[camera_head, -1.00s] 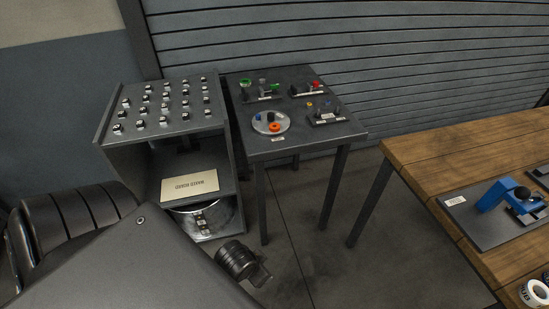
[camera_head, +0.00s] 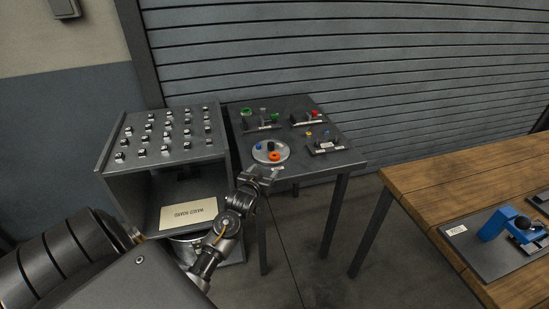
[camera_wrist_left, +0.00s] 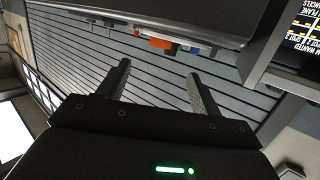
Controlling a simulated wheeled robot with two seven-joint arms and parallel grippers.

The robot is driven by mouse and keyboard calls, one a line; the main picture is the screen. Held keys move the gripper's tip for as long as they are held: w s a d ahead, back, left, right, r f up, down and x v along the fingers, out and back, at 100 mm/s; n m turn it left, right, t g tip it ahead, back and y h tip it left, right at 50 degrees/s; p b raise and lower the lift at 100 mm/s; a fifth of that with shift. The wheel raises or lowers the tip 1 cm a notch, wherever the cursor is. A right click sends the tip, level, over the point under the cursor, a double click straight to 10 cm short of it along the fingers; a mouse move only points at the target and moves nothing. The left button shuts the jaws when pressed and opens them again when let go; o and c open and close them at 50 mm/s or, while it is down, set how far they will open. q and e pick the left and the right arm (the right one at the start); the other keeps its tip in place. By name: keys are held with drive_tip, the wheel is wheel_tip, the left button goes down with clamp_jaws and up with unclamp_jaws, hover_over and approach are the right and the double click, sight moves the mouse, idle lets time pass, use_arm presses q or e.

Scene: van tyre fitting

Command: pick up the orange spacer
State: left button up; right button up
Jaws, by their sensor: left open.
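The orange spacer (camera_head: 275,156) is a small ring lying on a round light-grey plate (camera_head: 258,150) near the front left of the dark table. It also shows as an orange block (camera_wrist_left: 160,43) past my fingers in the left wrist view. My left gripper (camera_head: 263,174) is open and empty at the table's front edge, just in front of the plate and apart from the spacer. Its two fingers (camera_wrist_left: 157,90) show spread apart in the left wrist view. My right gripper is not in view.
The dark table (camera_head: 310,168) also holds small fixtures with green (camera_head: 246,112), red (camera_head: 314,113) and yellow parts. A grey cabinet (camera_head: 165,158) with several small pieces on top stands to its left. A wooden bench (camera_head: 450,175) with a blue tool (camera_head: 497,223) is at right.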

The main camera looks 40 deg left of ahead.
use_arm(q)
approach(275, 155)
drive_tip(key=shift+w+a+p, duration=0.2)
drive_tip(key=shift+w+p, duration=0.1)
drive_tip(key=shift+w, duration=0.3)
drive_tip(key=shift+w+a+f, duration=0.1)
drive_tip(key=shift+w, duration=0.05)
drive_tip(key=shift+w+a+p, duration=0.15)
drive_tip(key=shift+w+p, duration=0.15)
drive_tip(key=shift+w, duration=0.1)
drive_tip(key=x, duration=0.4)
drive_tip(key=shift+p, duration=0.35)
drive_tip(key=shift+c, duration=0.4)
drive_tip(key=c, duration=1)
